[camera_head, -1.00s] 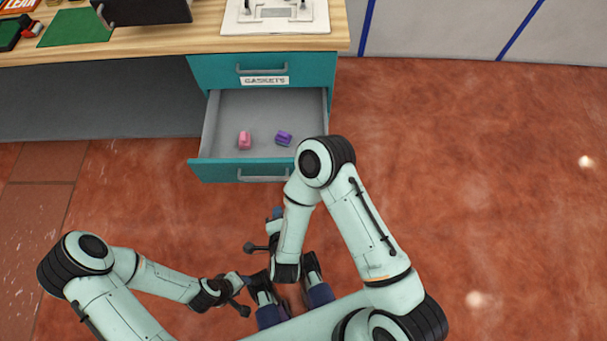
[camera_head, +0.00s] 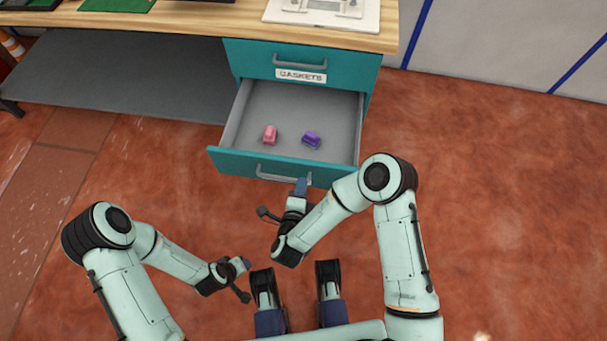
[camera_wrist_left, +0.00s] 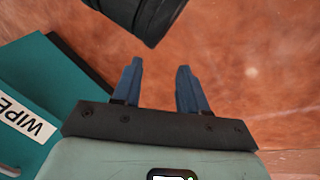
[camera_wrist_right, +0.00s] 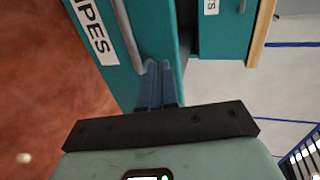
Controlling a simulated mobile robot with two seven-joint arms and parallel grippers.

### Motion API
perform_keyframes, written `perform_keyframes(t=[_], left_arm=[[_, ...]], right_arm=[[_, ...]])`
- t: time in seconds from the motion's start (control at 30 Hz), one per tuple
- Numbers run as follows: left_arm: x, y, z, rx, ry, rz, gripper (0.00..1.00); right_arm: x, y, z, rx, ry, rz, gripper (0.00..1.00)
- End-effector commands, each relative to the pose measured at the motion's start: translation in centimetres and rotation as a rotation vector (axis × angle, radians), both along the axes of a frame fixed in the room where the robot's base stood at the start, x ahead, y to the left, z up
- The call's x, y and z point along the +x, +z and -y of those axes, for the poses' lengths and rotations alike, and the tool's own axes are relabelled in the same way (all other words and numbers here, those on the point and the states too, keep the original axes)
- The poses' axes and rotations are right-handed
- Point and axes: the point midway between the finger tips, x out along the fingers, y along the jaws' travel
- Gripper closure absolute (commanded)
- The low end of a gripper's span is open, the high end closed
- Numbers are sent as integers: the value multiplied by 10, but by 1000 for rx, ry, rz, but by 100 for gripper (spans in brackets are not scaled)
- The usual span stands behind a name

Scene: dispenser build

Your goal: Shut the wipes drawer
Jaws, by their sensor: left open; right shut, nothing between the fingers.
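The wipes drawer (camera_head: 232,162) stands pulled out beneath the closed gaskets drawer (camera_head: 300,60). A pink item (camera_head: 270,135) and a purple item (camera_head: 311,139) lie inside it. Its "WIPES" label shows in the left wrist view (camera_wrist_left: 25,117) and the right wrist view (camera_wrist_right: 92,30). My right gripper (camera_head: 301,187) is shut and empty, its tips at the drawer front near the right end of the handle (camera_head: 275,174); I cannot tell if they touch it. My left gripper (camera_head: 242,264) is open and empty, lower left of the drawer, away from it.
The wooden worktop (camera_head: 200,22) runs above the drawers, with a white device (camera_head: 325,12) and a green mat (camera_head: 118,5) on it. The reddish floor (camera_head: 500,200) at the right is clear. A striped cone (camera_head: 12,46) stands at the far left.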

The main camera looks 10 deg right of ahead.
Motion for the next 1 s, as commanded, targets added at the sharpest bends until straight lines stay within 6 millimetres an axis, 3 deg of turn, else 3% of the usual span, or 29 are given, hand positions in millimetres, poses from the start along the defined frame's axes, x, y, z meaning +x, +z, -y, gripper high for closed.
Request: perform_keyframes(t=[0.23,0.77,1.0], left_arm=[[12,-8,-6,16,12,32,57],[15,-9,-8,19,15,38,57],[13,-13,-9,20,16,31,57]], right_arm=[[31,0,11,-1,-1,2,100],[38,1,13,0,0,0,100],[58,1,20,-2,-3,3,100]])
